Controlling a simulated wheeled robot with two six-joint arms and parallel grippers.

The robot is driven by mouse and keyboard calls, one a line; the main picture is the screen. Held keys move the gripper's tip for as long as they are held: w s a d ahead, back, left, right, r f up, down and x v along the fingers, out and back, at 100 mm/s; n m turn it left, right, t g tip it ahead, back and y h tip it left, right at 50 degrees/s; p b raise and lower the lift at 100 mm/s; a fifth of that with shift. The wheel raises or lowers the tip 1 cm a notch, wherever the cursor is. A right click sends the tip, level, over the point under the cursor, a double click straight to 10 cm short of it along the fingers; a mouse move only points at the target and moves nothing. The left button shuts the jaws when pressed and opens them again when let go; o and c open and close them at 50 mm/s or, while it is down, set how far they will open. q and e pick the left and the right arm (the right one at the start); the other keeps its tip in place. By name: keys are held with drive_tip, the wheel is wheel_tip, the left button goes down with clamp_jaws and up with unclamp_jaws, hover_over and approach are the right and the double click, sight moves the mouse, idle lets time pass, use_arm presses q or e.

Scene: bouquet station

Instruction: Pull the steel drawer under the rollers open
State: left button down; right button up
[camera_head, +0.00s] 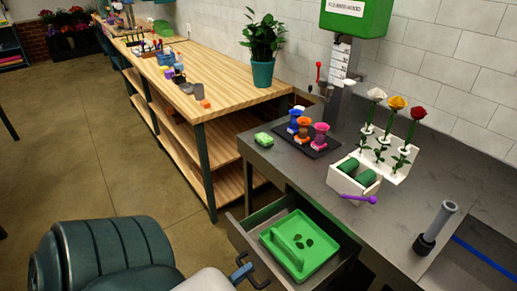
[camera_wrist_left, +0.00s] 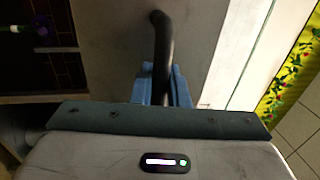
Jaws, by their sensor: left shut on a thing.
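The steel drawer (camera_head: 240,232) stands pulled out from under the grey counter, with its inside showing. In the left wrist view the blue fingers (camera_wrist_left: 162,88) are shut around the dark curved handle (camera_wrist_left: 162,45), in front of the grey drawer face (camera_wrist_left: 110,45). My right gripper is not in view.
The counter above holds a white box (camera_head: 362,190) with green rolls, a purple tool (camera_head: 360,199), a dark tray (camera_head: 318,151) with small pots, and a flower stand (camera_head: 385,160). A wooden bench (camera_head: 215,113) stands behind. The floor at left is clear.

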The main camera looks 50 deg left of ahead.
use_arm(q)
drive_tip(key=shift+v, duration=0.9)
drive_tip(key=shift+r, duration=0.15)
drive_tip(key=c, duration=1.5)
unclamp_jaws()
drive_tip(key=shift+b+v, duration=1.5)
drive_tip(key=shift+v, duration=3.95)
